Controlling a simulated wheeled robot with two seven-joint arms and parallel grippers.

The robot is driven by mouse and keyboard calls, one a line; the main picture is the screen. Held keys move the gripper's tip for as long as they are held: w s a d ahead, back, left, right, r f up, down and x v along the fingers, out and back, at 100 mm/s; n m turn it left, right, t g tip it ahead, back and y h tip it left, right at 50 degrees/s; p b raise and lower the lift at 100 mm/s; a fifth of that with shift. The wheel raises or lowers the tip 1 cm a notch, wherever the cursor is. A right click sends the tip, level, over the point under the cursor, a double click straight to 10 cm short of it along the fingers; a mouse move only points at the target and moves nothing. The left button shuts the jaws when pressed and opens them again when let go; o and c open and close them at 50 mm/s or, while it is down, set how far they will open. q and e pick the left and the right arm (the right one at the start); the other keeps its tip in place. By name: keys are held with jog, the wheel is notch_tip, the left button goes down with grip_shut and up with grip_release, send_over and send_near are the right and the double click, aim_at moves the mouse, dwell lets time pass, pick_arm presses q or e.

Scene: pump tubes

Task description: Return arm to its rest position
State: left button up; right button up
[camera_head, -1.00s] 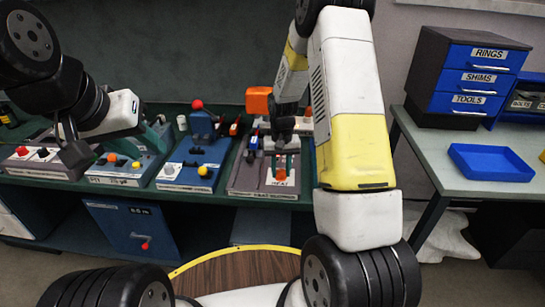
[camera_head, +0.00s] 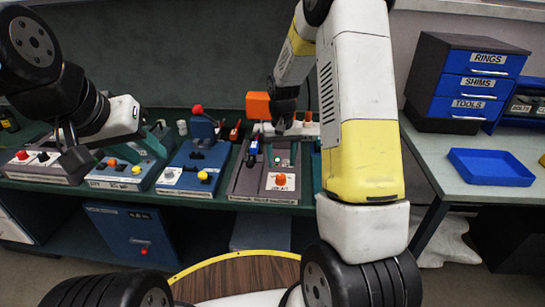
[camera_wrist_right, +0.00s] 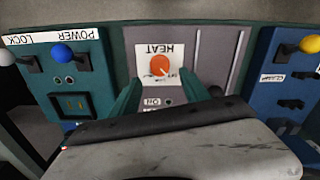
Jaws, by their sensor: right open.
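My right arm reaches in from the right in the head view, and its dark gripper (camera_head: 284,122) hangs above the back part of the heat sealer panel (camera_head: 250,178). In the right wrist view its two green fingers (camera_wrist_right: 160,92) are apart with nothing between them. Beyond the fingertips is the orange knob (camera_wrist_right: 160,66) on the white HEAT plate, which also shows clear of the gripper in the head view (camera_head: 280,180). My left gripper (camera_head: 68,146) is over the left panels in the head view. Its finger opening is not clear.
Several panels with levers and knobs line the green bench, including a blue one (camera_head: 190,180). An orange block (camera_head: 258,105) stands behind the heat panel. On the right, a side table holds a blue tray (camera_head: 490,168) and a drawer cabinet (camera_head: 465,85).

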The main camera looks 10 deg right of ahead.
jog(key=shift+r, duration=0.6)
jog(key=shift+r, duration=0.2)
jog(key=s+a+r+t+y, duration=0.1)
jog(key=s+r+t, duration=0.1)
jog(key=s+r, duration=0.7)
jog(key=s+r+t+y, duration=0.1)
jog(key=s+r+t, duration=0.1)
jog(key=s+r, duration=0.65)
jog(key=s+a+r+n+t, duration=0.1)
jog(key=s+r+t, duration=0.1)
jog(key=s+r, duration=0.3)
jog(key=shift+s+a, duration=0.2)
jog(key=shift+s, duration=0.9)
jog(key=shift+c, duration=0.4)
